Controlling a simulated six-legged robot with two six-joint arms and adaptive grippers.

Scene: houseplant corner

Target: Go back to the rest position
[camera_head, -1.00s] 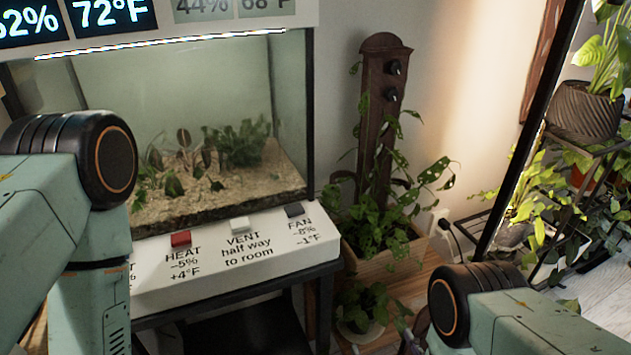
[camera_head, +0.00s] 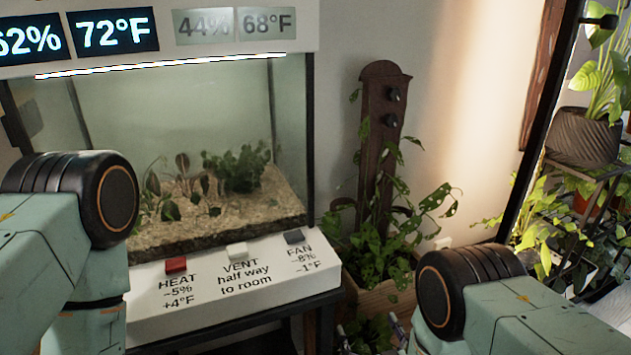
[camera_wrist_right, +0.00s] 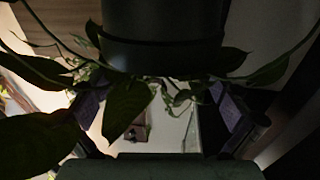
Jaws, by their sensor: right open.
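My right arm enters the head view at the lower right. My right gripper (camera_head: 388,335) shows only in part there, low in front of the wooden planter. In the right wrist view its two dark fingers (camera_wrist_right: 158,108) stand wide apart, open. Leaves and stems cross in front of and between them, and I cannot tell whether they touch. Nothing is gripped. My left arm fills the lower left of the head view; its gripper is out of view.
A glass terrarium (camera_head: 290,130) stands on a white panel with a red HEAT button (camera_head: 176,264), a white VENT button (camera_head: 237,250) and a dark FAN button (camera_head: 294,237). A climbing plant (camera_head: 375,235) on a wooden post (camera_head: 372,130) stands close by. A potted plant (camera_head: 585,140) sits at right.

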